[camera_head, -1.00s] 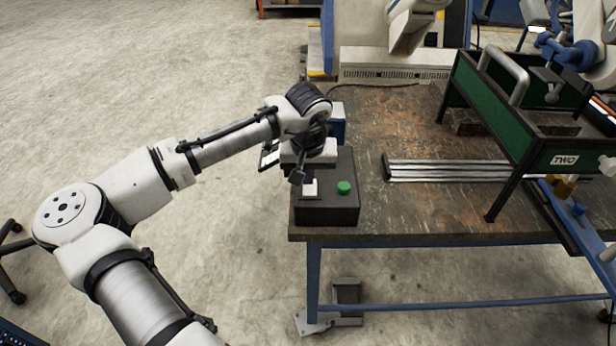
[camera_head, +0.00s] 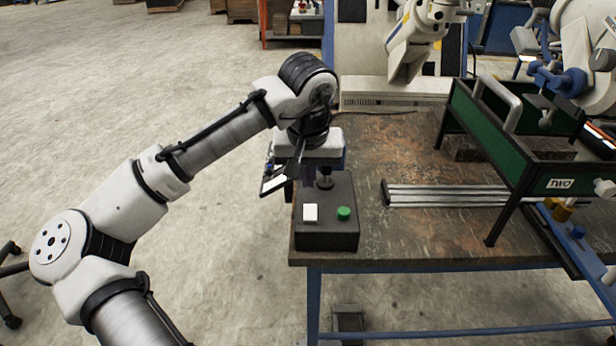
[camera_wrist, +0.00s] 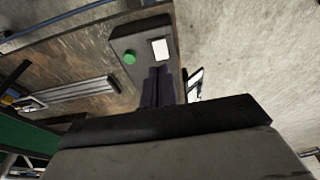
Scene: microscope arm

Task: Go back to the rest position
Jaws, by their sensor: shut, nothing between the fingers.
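My gripper (camera_wrist: 157,88) is shut and empty, its two dark fingers together in the wrist view. In the head view it hangs near the black control box (camera_head: 327,240) at the table's left end, on the side away from the camera, and its fingertips are mostly hidden by the wrist parts. The box carries a white square button (camera_head: 310,212) and a green round button (camera_head: 343,213). In the wrist view the fingertips appear just below the white button (camera_wrist: 160,49), with the green button (camera_wrist: 129,57) to the left; I cannot tell the gap there.
The worn brown table (camera_head: 420,233) holds metal rails (camera_head: 445,195) and a green-sided frame marked TWO (camera_head: 535,172). A white robot arm (camera_head: 410,45) stands behind the table. Open concrete floor (camera_head: 120,80) lies to the left.

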